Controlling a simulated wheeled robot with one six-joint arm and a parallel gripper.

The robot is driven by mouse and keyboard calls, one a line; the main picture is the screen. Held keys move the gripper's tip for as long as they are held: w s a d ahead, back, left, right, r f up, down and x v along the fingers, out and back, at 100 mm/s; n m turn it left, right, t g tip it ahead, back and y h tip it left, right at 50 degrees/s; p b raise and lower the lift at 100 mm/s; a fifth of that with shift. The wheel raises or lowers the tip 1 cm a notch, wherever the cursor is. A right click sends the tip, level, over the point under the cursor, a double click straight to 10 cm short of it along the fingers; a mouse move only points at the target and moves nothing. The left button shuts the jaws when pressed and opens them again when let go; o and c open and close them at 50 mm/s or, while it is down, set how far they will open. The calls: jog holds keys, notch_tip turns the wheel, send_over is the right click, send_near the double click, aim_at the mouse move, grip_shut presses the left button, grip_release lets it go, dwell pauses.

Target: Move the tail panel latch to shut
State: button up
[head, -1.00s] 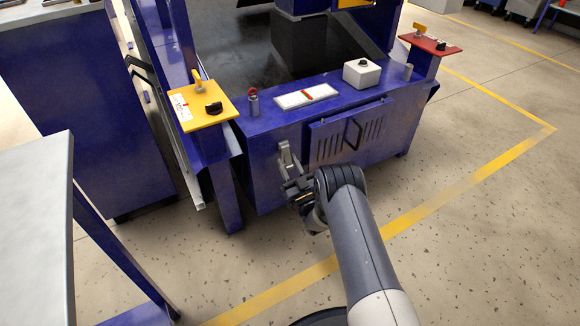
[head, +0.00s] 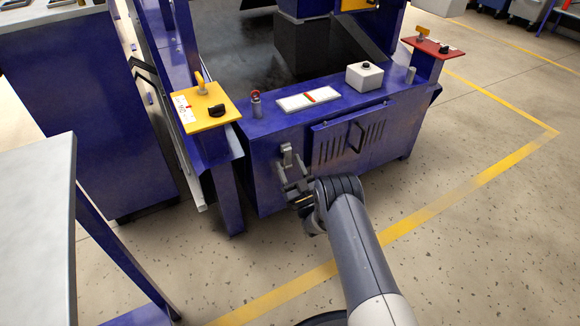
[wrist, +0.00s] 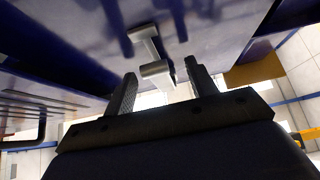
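The tail panel latch (head: 287,154) is a small grey metal lever on the blue front face, just left of the slotted tail panel (head: 338,146). In the wrist view the latch (wrist: 152,58) shows as a pale bar with a rounded end, ahead of my fingers and roughly between them. My gripper (head: 294,184) is just below the latch in the head view. Its two dark fingers stand apart with nothing held between them in the wrist view (wrist: 162,92). I cannot tell whether a finger touches the latch.
The panel has a dark handle (head: 355,137). Above are a white button box (head: 364,76), a red-topped knob (head: 255,97) and a yellow plate with a black knob (head: 205,108). A grey-topped table (head: 38,215) stands at left. The floor at right is clear.

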jog(key=shift+d, duration=0.1)
jog(key=p+v, duration=0.3)
jog(key=v, duration=0.7)
jog(key=shift+s+f, duration=0.25)
jog(key=shift+f, duration=0.05)
